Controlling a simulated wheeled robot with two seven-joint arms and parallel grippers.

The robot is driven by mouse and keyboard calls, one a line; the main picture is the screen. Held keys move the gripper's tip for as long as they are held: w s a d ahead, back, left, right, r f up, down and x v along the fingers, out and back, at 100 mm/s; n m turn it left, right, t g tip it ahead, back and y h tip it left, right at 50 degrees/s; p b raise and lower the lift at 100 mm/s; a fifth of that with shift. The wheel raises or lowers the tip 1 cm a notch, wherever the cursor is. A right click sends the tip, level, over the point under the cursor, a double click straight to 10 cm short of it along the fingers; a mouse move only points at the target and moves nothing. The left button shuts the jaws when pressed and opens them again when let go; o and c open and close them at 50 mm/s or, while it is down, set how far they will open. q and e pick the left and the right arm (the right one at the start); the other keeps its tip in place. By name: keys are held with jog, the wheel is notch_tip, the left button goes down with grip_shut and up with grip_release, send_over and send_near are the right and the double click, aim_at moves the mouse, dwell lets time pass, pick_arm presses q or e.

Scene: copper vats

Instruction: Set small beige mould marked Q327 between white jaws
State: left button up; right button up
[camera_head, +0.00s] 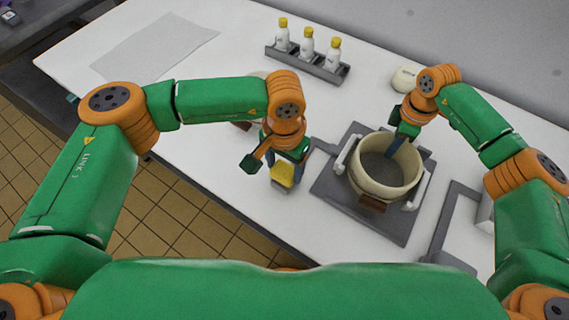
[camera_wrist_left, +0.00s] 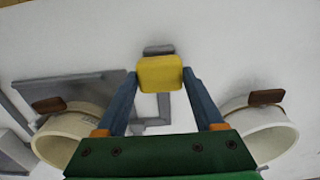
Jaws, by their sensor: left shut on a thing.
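A beige round mould (camera_head: 385,184) with a brown handle stands between the white jaws (camera_head: 347,154) on a dark grey plate (camera_head: 330,190). I cannot read a mark on it. Another beige vessel, mostly hidden behind my left arm, shows a brown handle (camera_head: 243,125); two beige vessels show in the left wrist view, at left (camera_wrist_left: 62,136) and right (camera_wrist_left: 265,133). My left gripper (camera_head: 286,168) is shut on a yellow block (camera_wrist_left: 160,74) with a grey part, left of the plate. My right gripper (camera_head: 400,143) is at the mould's far rim; its grip is unclear.
A grey rack (camera_head: 308,63) with three white yellow-capped bottles stands at the back. A cream object (camera_head: 404,80) lies near my right wrist. A grey sheet (camera_head: 155,45) lies at the back left. A grey frame (camera_head: 450,225) is at the right.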

pick_arm(q)
jog(key=shift+s+f, duration=0.1)
pick_arm(e)
jog(key=shift+o, duration=1.1)
notch_tip(320, 180, up, 12)
